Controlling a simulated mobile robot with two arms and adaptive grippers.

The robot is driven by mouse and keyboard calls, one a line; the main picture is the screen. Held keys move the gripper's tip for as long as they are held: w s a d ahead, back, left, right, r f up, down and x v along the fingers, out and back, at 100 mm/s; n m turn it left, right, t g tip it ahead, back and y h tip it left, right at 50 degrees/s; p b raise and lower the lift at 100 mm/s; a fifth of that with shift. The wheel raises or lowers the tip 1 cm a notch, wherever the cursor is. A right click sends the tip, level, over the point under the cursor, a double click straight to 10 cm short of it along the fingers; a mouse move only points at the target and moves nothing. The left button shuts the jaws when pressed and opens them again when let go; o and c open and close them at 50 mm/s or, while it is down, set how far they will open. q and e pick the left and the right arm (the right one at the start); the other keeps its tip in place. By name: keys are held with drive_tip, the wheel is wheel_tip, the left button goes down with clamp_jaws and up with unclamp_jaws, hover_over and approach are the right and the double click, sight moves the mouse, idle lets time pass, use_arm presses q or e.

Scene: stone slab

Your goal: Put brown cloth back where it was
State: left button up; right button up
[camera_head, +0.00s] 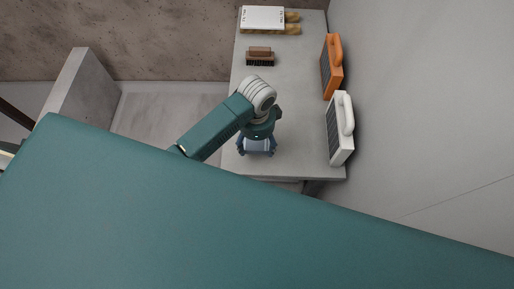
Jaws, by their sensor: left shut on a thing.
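My left gripper (257,149) is over the near left part of the stone slab (290,110), pointing down. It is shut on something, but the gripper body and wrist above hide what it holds. I cannot make out the brown cloth anywhere in this view. My right gripper is not in view.
A brown brush (260,56) with dark bristles lies towards the slab's far end, and a white box (263,17) with yellowish pieces lies beyond it. An orange lamp-like case (331,68) and a white one (341,128) stand along the right edge. The slab's middle is clear.

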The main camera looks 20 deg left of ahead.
sight(258, 146)
use_arm(q)
wheel_tip(258, 146, down, 4)
drive_tip(key=shift+d+r+p, duration=0.1)
drive_tip(key=shift+r+p, duration=0.05)
drive_tip(key=shift+p, duration=0.2)
drive_tip(key=shift+f, duration=0.5)
drive_tip(key=shift+s, duration=0.1)
drive_tip(key=o, duration=1)
drive_tip(key=shift+r, duration=0.1)
wheel_tip(258, 146, up, 12)
drive_tip(key=b, duration=0.2)
drive_tip(key=shift+b, duration=0.35)
